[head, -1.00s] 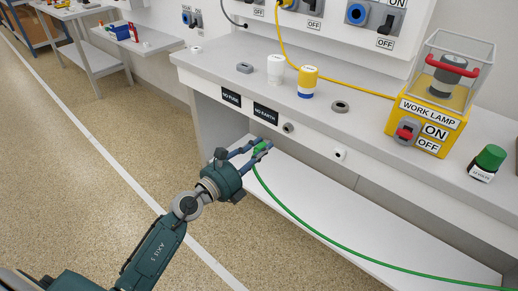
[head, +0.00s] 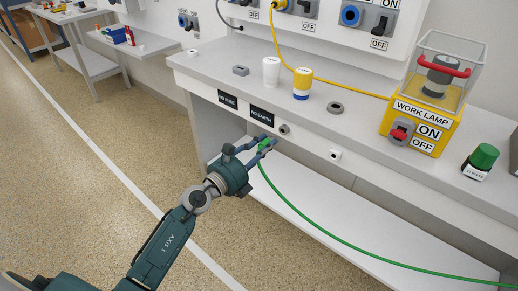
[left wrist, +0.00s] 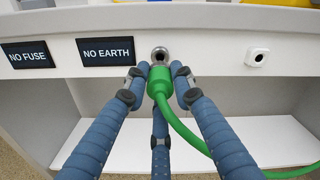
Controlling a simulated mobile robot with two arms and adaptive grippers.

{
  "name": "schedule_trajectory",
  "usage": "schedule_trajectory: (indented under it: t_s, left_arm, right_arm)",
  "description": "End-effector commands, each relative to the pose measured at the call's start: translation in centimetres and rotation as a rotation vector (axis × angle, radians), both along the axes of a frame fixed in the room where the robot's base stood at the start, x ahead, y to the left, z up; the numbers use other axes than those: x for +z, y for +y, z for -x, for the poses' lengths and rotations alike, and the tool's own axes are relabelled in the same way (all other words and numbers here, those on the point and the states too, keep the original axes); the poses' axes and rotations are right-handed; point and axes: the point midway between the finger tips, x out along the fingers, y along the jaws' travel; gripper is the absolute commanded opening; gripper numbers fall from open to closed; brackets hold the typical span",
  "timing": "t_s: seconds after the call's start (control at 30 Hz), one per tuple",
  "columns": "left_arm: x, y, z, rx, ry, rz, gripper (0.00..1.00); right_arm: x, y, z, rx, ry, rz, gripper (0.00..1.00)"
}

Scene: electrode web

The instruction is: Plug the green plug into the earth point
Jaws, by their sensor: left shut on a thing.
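My left gripper (head: 265,145) is shut on the green plug (left wrist: 160,82), its blue fingers around the plug's body. The plug shows as a small green patch between the fingers in the head view (head: 264,147). A green cable trails from it to the lower right. The earth point (left wrist: 160,54) is a round metal socket with a dark hole in the bench's front panel; it also shows in the head view (head: 284,129). In the wrist view the plug lies just below the socket and points at it. In the head view a small gap shows between them. My right gripper is out of view.
A NO EARTH sign (left wrist: 105,51) and a NO FUSE sign (left wrist: 28,55) sit left of the socket. A white socket (left wrist: 257,57) is to the right. The bench top above holds a yellow work lamp (head: 421,123) and cups. A white lower shelf (head: 330,210) lies below.

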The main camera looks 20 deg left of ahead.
Motion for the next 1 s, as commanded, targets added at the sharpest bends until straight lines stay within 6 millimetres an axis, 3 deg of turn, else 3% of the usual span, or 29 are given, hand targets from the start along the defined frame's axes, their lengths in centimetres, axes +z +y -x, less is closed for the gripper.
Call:
schedule_trajectory:
  t_s: [0.33, 1.0]
  left_arm:
    - [0.1, -0.8, -2.2, 0.001, -0.002, 0.001, 0.00]
    - [0.0, -0.9, -2.4, 0.001, -0.001, 0.000, 0.00]
  right_arm:
    - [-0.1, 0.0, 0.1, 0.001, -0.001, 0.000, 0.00]
    - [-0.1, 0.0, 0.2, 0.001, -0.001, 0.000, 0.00]
